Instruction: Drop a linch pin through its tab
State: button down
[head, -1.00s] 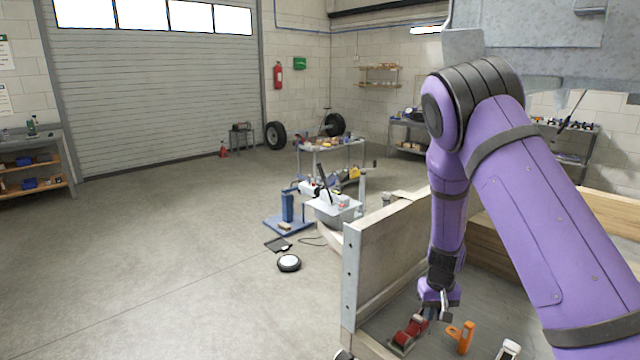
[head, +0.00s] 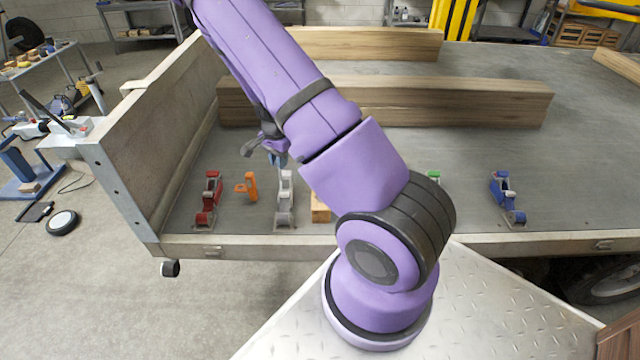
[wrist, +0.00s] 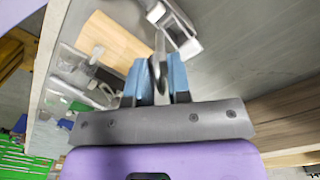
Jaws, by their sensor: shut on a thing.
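My gripper (head: 277,160) is over the trailer bed, just behind the grey bracket in the head view. In the wrist view its blue fingertips (wrist: 160,80) are shut on a thin grey metal piece, seemingly the linch pin (wrist: 159,50). Its lower end is hard to make out. The grey bracket (head: 284,203) stands near the bed's front edge; a silver bracket shows just beyond the fingertips in the wrist view (wrist: 178,28). I cannot tell whether the pin touches it. A red bracket (head: 208,202) and a blue bracket (head: 504,194) stand on either side.
An orange piece (head: 248,187) stands between the red and grey brackets. A wooden block (head: 320,208) is right of the grey one. A green piece (head: 433,177) shows behind my arm. Long timbers (head: 450,103) lie across the bed; a side board (head: 160,130) rises at left.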

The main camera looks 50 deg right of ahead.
jog(key=s+d+m, duration=0.7)
jog(key=d+m, duration=0.3)
jog(key=d, duration=0.1)
jog(key=shift+s+f+m, duration=0.15)
jog(key=shift+f+m, duration=0.1)
jog(key=shift+m, duration=0.15)
jog(key=shift+f, duration=4.8)
jog(key=shift+f, duration=0.15)
jog(key=c, duration=1.1)
grip_release()
jog(key=shift+o, duration=0.2)
jog(key=shift+f, duration=0.1)
notch_tip(320, 180, up, 11)
jog(key=shift+a, duration=0.25)
